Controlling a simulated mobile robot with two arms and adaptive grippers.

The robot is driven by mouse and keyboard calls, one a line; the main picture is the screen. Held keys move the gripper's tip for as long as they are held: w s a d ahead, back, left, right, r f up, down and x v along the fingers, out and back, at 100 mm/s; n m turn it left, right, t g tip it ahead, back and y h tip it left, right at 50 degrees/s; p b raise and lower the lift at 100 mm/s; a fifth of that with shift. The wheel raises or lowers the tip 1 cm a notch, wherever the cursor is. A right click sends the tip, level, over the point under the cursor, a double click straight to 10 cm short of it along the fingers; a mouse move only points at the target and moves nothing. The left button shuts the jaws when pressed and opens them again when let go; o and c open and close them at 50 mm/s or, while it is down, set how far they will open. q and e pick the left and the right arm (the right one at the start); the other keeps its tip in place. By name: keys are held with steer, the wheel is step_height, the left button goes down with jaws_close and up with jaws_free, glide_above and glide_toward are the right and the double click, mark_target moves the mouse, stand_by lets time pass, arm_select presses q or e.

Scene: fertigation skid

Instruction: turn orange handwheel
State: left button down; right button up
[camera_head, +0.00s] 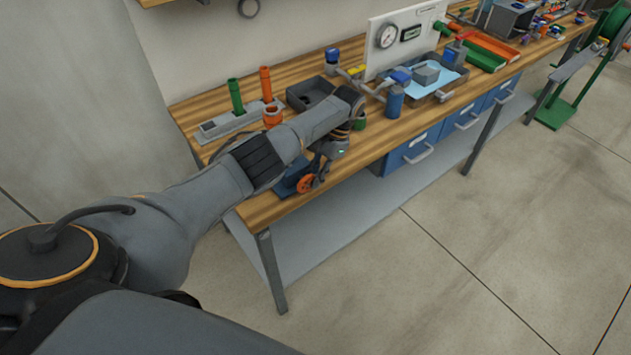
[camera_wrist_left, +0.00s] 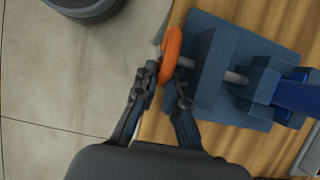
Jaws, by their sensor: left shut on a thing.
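The orange handwheel (camera_head: 306,183) stands at the near left end of the wooden bench, on the side of a blue-grey base block (camera_head: 288,186). In the left wrist view the handwheel (camera_wrist_left: 171,55) is seen nearly edge-on, on a grey shaft that runs into the block (camera_wrist_left: 215,65). My left gripper (camera_head: 318,170) reaches down to the wheel from the bench side. In the left wrist view my left gripper's fingers (camera_wrist_left: 167,88) lie on either side of the wheel's lower rim and are shut on it. My right gripper is not in view.
A grey stand with green and orange cylinders (camera_head: 237,97) and a dark tray (camera_head: 309,93) stand behind my arm on the bench (camera_head: 190,115). Blue drawers (camera_head: 412,148) hang below. The floor in front is clear.

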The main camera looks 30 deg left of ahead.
arm_select(q)
steer(key=shift+s+f, duration=0.1)
stand_by(0.4)
steer(key=c, duration=1.7)
jaws_free()
steer(key=shift+r, duration=0.2)
steer(key=v, duration=0.7)
